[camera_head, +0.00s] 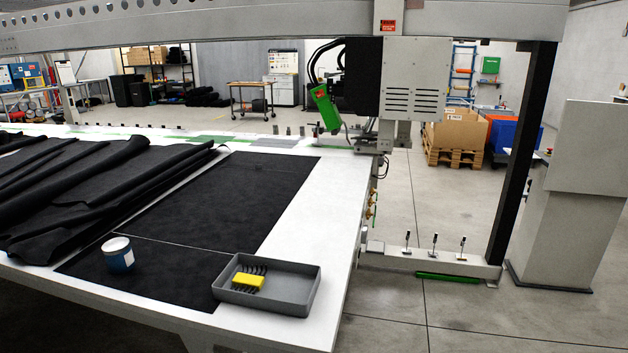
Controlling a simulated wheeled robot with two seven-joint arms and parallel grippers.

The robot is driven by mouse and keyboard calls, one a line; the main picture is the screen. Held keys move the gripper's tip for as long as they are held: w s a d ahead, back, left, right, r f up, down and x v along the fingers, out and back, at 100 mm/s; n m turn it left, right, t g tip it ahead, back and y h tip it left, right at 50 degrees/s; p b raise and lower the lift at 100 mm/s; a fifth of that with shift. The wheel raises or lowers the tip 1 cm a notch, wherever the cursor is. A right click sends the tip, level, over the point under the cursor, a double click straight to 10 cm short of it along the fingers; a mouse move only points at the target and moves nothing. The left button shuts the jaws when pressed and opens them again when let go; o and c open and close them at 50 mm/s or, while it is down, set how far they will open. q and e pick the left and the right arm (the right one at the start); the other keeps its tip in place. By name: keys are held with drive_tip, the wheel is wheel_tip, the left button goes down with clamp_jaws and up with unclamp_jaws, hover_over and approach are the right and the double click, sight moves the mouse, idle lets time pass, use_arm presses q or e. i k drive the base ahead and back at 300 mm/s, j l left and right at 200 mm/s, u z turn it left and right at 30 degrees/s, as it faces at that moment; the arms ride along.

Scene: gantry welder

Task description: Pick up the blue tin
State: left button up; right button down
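The blue tin (118,256) stands upright near the front left of the long white table (318,215). It has a white or pale top and a pale mark on its blue side. It rests on the black fabric sheet (218,202), with clear space around it. Neither of my grippers shows in the head view, so I cannot see their state.
A grey tray (301,293) holding a yellow block (248,282) and several dark pieces sits right of the tin. Bunched black fabric (75,185) lies behind and left. A gantry beam (230,22) with a welding head (325,108) spans the table. Bare table is free on the right.

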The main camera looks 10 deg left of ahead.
sight(118, 253)
drive_tip(key=u, duration=1.4)
drive_tip(key=z, duration=0.3)
drive_tip(key=i+j+z, duration=0.3)
drive_tip(key=j+z, duration=0.35)
drive_tip(key=i+j+z, duration=0.15)
drive_tip(key=z, duration=0.15)
drive_tip(key=j, duration=0.1)
